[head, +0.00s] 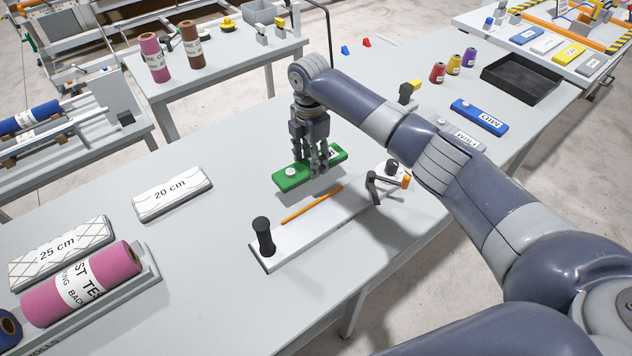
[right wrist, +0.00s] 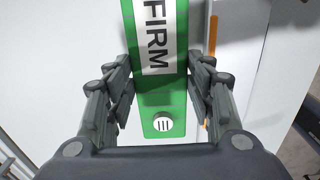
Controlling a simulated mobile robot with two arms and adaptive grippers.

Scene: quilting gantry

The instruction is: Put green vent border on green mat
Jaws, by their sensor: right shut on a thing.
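The green bar (head: 297,182) has a white label and a round white button with three dark bars at one end. I take it to be the green vent border. My right gripper (head: 318,168) points down over it and is shut on its sides. The right wrist view shows the green bar (right wrist: 176,90) between both fingers, with the word FIRM on its label. It appears to hang a little above the grey table; the exact gap is hard to tell. I see no green mat in either view. My left gripper is not in view.
A white board (head: 310,228) with a black knob, an orange strip and a lever lies just in front. White 20 cm (head: 172,193) and 25 cm (head: 60,252) blocks lie left. A blue bar (head: 479,117), spools and a black tray (head: 522,78) lie right.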

